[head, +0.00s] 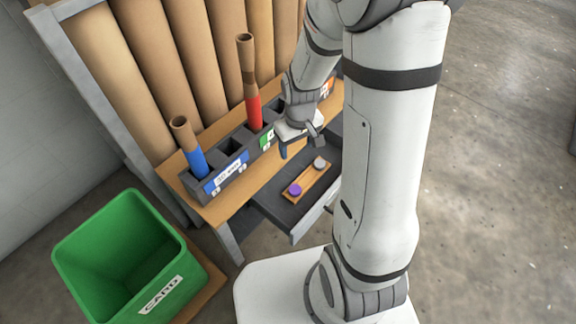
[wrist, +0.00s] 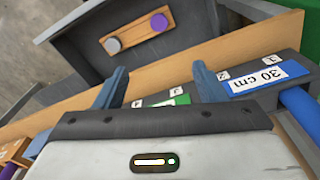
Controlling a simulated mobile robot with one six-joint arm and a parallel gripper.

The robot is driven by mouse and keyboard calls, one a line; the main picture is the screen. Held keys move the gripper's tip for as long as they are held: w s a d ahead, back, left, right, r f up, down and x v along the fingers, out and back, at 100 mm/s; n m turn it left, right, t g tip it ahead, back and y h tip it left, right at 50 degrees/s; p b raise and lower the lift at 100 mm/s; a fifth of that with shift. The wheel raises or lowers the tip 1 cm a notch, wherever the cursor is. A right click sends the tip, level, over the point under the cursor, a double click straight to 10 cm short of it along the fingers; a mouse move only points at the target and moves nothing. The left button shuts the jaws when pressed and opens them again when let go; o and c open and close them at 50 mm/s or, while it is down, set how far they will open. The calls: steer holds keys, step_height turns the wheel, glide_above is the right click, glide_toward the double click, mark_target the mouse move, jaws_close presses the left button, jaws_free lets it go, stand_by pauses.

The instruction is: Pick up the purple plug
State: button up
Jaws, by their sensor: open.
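The purple plug (head: 295,190) stands at the near-left end of a small wooden strip (head: 308,185) inside an open dark drawer. It also shows in the wrist view (wrist: 159,22), at the right end of the strip. A grey plug (head: 319,163) stands at the strip's other end. My gripper (head: 298,148) is above the bench beside the drawer, apart from the plug. In the wrist view its two blue-grey fingers (wrist: 160,84) are spread with nothing held between them, and the purple plug lies beyond them.
A rack (head: 232,165) with labelled slots holds a blue-ended tube (head: 193,155) and a red-ended tube (head: 250,90). Tall brown rolls (head: 130,70) stand behind. A green bin (head: 130,255) marked CARD is at the left. The drawer floor (head: 270,200) around the strip is clear.

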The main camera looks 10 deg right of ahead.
steer(key=n+b, duration=0.1)
steer(key=b, duration=0.5)
glide_above(295, 189)
steer(key=shift+g, duration=0.3)
steer(key=f, duration=1.9)
steer(key=shift+s+a+f, duration=0.1)
steer(key=shift+s+a, duration=0.05)
steer(key=shift+a, duration=0.1)
steer(key=f+b, duration=0.1)
steer(key=f, duration=0.1)
steer(key=f+b, duration=0.2)
steer(key=f, duration=0.1)
steer(key=shift+w+d+f, duration=0.2)
steer(key=shift+d+f, duration=0.05)
steer(key=shift+f, duration=0.1)
steer(key=shift+r, duration=0.1)
steer(key=shift+c, duration=0.2)
steer(key=c, duration=1)
step_height(295, 189, up, 10)
steer(key=p, duration=0.4)
